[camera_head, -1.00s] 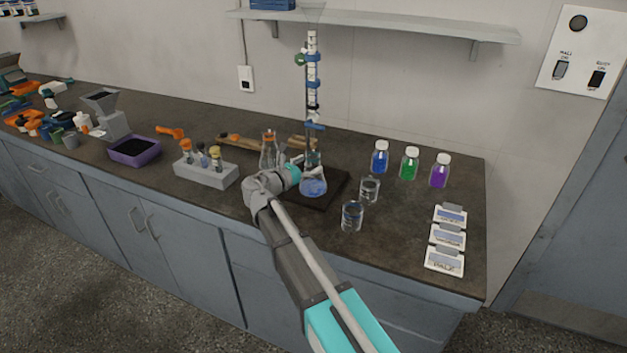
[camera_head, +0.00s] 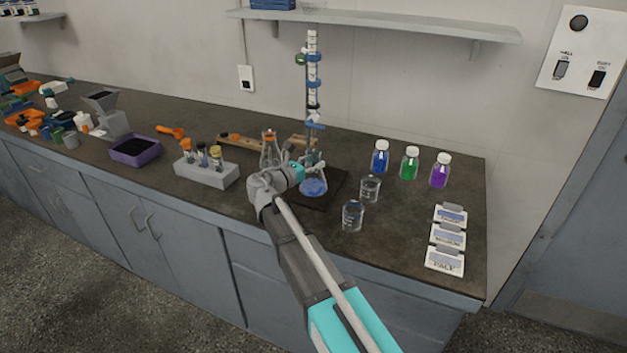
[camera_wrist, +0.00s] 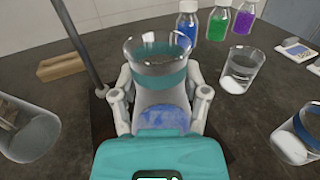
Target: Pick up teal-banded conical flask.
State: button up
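The teal-banded conical flask (camera_head: 314,187) stands upright under the burette, with bluish liquid low inside it. In the wrist view the clear flask (camera_wrist: 160,95) is in the middle, its teal band below the wide rim. My gripper (camera_head: 301,162) is at the flask's left in the head view. In the wrist view my gripper (camera_wrist: 161,90) has one finger on each side of the flask, close to the glass. The fingers are spread, and I see no clear grip. The teal gripper body hides the flask's lower part.
The burette stand (camera_head: 313,90) rises right behind the flask; its rod (camera_wrist: 80,45) is at the left finger. Another flask (camera_head: 269,150) with an orange band stands left. Two beakers (camera_head: 352,215) (camera_head: 370,189) stand right, with coloured bottles (camera_head: 410,163) behind. A test tube rack (camera_head: 206,174) is farther left.

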aim_at(313, 151)
grip_shut()
jog(key=shift+r+p, duration=0.35)
jog(key=shift+p, duration=0.05)
jog(key=shift+r+p, duration=1.5)
jog(key=shift+r, duration=0.05)
jog(key=v, duration=0.2)
jog(key=shift+s+a+f, duration=0.15)
jog(key=shift+s+a, duration=0.15)
jog(key=v, duration=1.5)
jog(key=shift+a, duration=0.1)
dwell(0.4)
jog(key=shift+r+p, duration=2.4)
jog(key=shift+r, duration=0.15)
